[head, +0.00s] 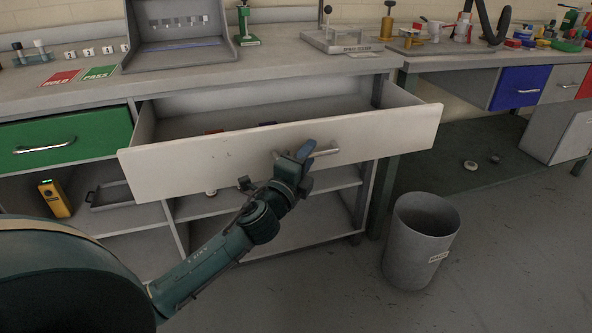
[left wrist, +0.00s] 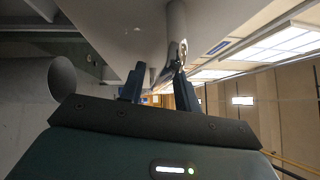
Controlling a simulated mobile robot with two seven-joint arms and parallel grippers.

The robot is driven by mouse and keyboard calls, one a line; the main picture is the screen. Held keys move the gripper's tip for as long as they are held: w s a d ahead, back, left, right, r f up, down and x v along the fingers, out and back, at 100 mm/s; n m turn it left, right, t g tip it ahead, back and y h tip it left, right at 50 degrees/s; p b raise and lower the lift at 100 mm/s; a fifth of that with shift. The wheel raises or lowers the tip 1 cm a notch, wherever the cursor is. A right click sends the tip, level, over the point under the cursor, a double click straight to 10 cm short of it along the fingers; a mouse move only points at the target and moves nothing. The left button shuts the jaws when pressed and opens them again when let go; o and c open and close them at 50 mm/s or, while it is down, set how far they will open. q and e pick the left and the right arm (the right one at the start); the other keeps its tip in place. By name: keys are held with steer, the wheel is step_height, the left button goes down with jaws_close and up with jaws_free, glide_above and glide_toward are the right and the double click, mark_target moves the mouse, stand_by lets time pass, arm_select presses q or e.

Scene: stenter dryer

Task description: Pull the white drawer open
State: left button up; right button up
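The white drawer (head: 388,132) stands well out from the bench, with its inside showing. A few small dark and red items lie in it, partly hidden by the front panel. Its metal bar handle (head: 325,153) is in the middle of the front and also shows in the left wrist view (left wrist: 177,28). My left gripper (head: 296,162) is at the left part of the handle. In the left wrist view its fingers (left wrist: 158,88) are apart, with the bar close to the right finger; I see no firm grip on it. My right gripper is not in view.
A grey waste bin (head: 420,240) stands on the floor to the right of the drawer. A green drawer (head: 65,138) is shut at the left, and a blue drawer (head: 520,88) is at the far right bench. Open shelves lie below; the floor in front is clear.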

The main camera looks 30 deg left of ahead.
arm_select(q)
steer(key=s+f, duration=0.1)
steer(key=s, duration=1.1)
steer(key=shift+s+d+f, duration=0.3)
steer(key=shift+d+f, duration=0.05)
steer(key=shift+d, duration=0.1)
steer(key=shift+r, duration=0.1)
